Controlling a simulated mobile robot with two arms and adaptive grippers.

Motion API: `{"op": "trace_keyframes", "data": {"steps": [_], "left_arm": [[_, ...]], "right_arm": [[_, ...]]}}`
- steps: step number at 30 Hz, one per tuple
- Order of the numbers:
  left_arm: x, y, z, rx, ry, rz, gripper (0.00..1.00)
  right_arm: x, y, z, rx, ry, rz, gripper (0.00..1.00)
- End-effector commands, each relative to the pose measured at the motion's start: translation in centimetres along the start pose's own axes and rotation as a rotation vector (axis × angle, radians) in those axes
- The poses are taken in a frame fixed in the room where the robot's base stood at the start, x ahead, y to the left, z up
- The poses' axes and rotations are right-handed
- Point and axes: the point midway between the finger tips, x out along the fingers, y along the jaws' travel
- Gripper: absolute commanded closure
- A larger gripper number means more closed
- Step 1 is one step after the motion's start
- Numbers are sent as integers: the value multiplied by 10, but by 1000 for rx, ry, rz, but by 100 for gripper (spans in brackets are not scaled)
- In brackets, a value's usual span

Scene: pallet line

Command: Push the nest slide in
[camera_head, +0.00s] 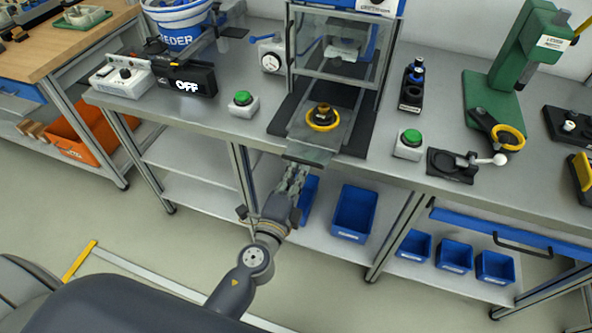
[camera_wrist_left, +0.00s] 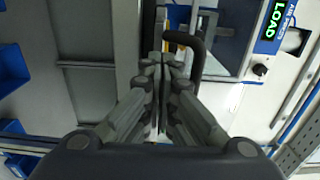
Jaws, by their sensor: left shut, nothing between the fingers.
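The nest slide (camera_head: 327,137) is a grey metal plate that sticks out of the front of the guarded press (camera_head: 340,50), over the bench edge. A part with a yellow ring (camera_head: 322,117) sits on it. A dark bar handle (camera_head: 308,154) is at its front end; the handle also shows in the left wrist view (camera_wrist_left: 188,44). My left gripper (camera_head: 295,168) is shut and empty, its fingertips right at the handle. I cannot tell whether they touch it. My right gripper is in neither view.
Green push buttons stand left (camera_head: 242,104) and right (camera_head: 408,144) of the press. A green hand press (camera_head: 495,90) is further right. Blue bins (camera_head: 352,212) stand on the shelf below. In the wrist view a display reads LOAD (camera_wrist_left: 275,20).

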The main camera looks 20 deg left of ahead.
Motion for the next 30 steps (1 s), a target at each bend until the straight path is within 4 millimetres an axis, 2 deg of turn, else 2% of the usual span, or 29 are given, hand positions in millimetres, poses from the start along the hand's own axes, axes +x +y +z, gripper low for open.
{"op": "trace_keyframes", "data": {"steps": [5,12,15,30], "left_arm": [[5,0,0,0,0,-1,100],[42,-1,0,1,1,-3,100],[49,-1,0,0,1,-1,100],[51,0,2,1,1,0,100]], "right_arm": [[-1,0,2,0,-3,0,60],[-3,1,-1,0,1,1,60],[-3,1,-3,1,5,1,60],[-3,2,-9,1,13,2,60]]}}
